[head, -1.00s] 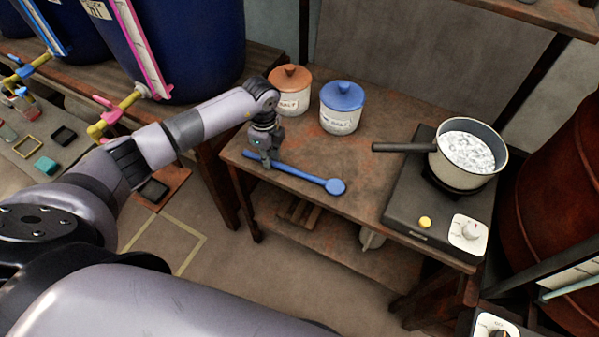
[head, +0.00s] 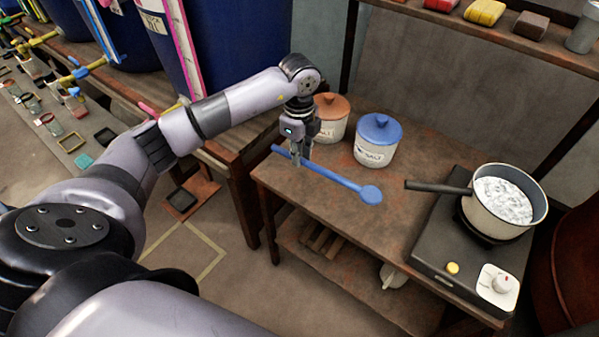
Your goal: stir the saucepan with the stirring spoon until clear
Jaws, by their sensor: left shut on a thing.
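The blue stirring spoon (head: 340,181) is in my left gripper (head: 301,160), which is shut on its handle near the left end. The spoon lies nearly level over the left part of the wooden table, its round bowl pointing right; it looks slightly raised, though the gap is hard to judge. The cream saucepan (head: 487,217) stands upright on the black hot plate (head: 435,245) at the table's right, its dark handle pointing left. Its contents (head: 503,201) look whitish and streaky. My right gripper is not in view.
A jar with an orange lid (head: 331,124), partly hidden by my left gripper, and a jar with a blue lid (head: 376,152) stand behind the spoon. The table (head: 390,210) is clear between spoon and hot plate. A shelf with small blocks (head: 485,12) hangs above.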

